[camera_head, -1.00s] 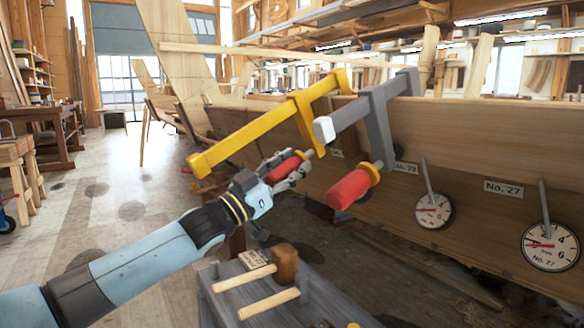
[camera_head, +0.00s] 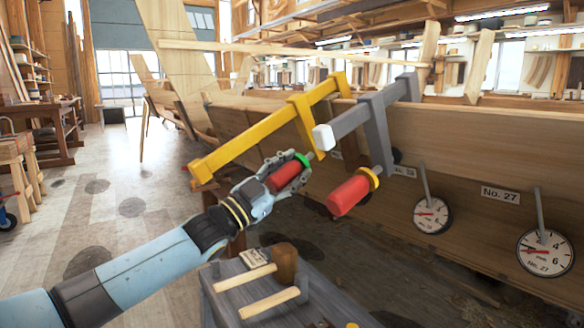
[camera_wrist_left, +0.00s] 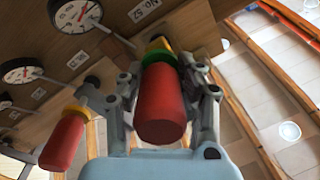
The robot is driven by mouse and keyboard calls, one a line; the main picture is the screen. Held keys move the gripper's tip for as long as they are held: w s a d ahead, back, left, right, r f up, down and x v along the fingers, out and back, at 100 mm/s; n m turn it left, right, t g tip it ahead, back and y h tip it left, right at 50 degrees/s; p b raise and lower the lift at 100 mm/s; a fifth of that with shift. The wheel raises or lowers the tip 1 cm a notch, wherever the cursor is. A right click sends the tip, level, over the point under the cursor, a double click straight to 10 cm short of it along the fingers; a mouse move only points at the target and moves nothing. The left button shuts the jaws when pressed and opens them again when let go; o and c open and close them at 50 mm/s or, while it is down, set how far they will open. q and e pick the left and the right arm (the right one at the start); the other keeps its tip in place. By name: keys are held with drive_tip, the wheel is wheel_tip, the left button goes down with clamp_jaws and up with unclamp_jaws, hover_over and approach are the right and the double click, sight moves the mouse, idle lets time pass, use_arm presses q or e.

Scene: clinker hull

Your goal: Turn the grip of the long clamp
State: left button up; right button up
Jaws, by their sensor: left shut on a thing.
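The long clamp is the yellow one (camera_head: 250,128), hung on the hull's top edge with its bar slanting down to the left. Its red grip (camera_head: 283,177) has a green collar at the hull end. My left gripper (camera_head: 292,179) is shut around this grip. In the left wrist view the red grip (camera_wrist_left: 161,105) sits between the two fingers, with the green collar just beyond. The grey clamp (camera_head: 365,118) stands just right of it, with its own red grip (camera_head: 349,195) and yellow collar free. My right gripper is not in view.
The plank hull (camera_head: 470,140) runs behind the clamps. Round dials (camera_head: 546,252) and number plates are fixed to it at the right. The floor at left is open.

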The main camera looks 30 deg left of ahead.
use_arm(q)
drive_tip(key=shift+m, duration=0.4)
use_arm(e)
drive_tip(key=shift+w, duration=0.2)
use_arm(q)
drive_tip(key=shift+f, duration=0.1)
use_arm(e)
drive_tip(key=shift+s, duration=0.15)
use_arm(q)
drive_tip(key=o, duration=1.2)
drive_tip(key=shift+s, duration=0.1)
drive_tip(key=v, duration=1.2)
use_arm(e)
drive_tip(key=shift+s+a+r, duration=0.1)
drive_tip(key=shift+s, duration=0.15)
